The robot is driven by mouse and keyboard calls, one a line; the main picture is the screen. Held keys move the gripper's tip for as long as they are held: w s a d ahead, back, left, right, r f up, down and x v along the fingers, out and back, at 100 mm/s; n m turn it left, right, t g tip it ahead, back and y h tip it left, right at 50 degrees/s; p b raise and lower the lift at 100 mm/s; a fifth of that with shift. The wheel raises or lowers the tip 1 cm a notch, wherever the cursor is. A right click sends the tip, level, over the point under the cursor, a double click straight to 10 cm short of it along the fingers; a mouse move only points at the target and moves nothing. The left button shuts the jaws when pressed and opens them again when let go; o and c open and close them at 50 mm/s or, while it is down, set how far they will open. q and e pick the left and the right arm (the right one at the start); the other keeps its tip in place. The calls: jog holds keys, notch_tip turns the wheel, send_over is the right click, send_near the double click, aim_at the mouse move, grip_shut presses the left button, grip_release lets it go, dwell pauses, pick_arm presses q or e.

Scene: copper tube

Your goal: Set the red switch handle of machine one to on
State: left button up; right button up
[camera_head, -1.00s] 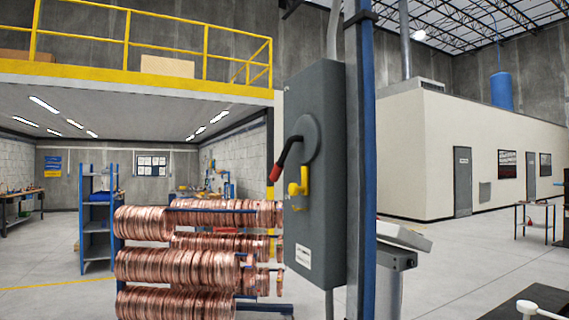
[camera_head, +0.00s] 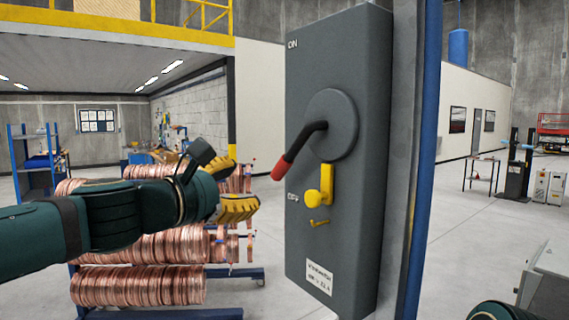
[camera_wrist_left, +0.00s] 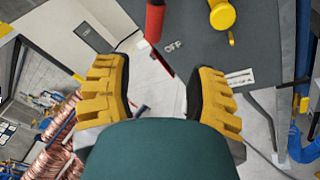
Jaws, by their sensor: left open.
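The grey switch box (camera_head: 345,235) of the machine hangs on a post, with ON marked at its top and OFF lower down. Its black lever with a red handle (camera_head: 283,169) points down and left from a round hub, its tip a little above the OFF mark. In the left wrist view the red handle (camera_wrist_left: 154,22) is at the top, beyond the fingers. My left gripper (camera_head: 240,187), with yellow-and-black fingers, is open and empty to the left of the handle, apart from it. My right gripper is not in view.
A yellow knob (camera_head: 320,190) sticks out of the box just below the lever hub. Racked copper coils (camera_head: 150,285) stand behind my left arm. A blue post edge (camera_head: 424,150) is right of the box.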

aim_at(290, 166)
pick_arm(q)
jog(key=x, duration=0.4)
jog(key=r+x, duration=0.1)
jog(key=x, duration=0.4)
jog(key=r+p+x, duration=0.1)
jog(key=x, duration=0.3)
jog(key=shift+d+r, duration=0.15)
jog(key=shift+d, duration=0.25)
grip_shut()
jog(key=shift+w, duration=0.1)
